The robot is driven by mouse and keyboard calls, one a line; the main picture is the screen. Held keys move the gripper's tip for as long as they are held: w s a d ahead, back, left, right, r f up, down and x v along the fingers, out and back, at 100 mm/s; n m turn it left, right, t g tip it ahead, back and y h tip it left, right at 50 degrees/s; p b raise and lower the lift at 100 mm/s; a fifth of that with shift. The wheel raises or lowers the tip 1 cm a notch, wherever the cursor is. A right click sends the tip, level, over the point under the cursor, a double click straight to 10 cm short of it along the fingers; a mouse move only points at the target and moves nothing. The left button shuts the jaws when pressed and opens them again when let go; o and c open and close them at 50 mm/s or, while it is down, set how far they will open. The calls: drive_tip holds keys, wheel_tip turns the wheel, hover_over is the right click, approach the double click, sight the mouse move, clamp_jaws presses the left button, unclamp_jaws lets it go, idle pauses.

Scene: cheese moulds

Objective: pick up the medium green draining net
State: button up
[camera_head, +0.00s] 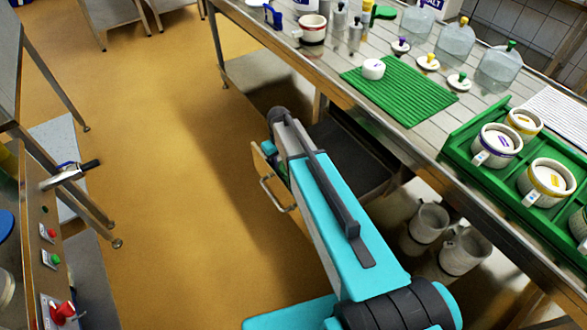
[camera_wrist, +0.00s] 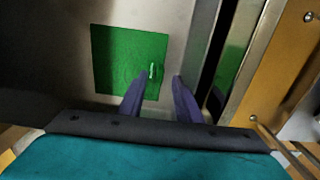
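In the wrist view a flat green square net (camera_wrist: 115,62) lies on a grey metal surface. It has a small pale tab or loop near its right side. Another green piece (camera_wrist: 237,60) shows to the right, beyond a dark gap. I cannot tell the net's size class. In the head view my arm hides the gripper and the net.
A drawer with a metal handle (camera_head: 275,192) stands open beside my arm under the steel table (camera_head: 345,80). On the table are a green ribbed mat (camera_head: 405,95), a green tray (camera_head: 455,150) with moulds, and bottles. Two pale pots stand below.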

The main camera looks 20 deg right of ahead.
drive_tip(key=shift+f, duration=0.9)
clamp_jaws()
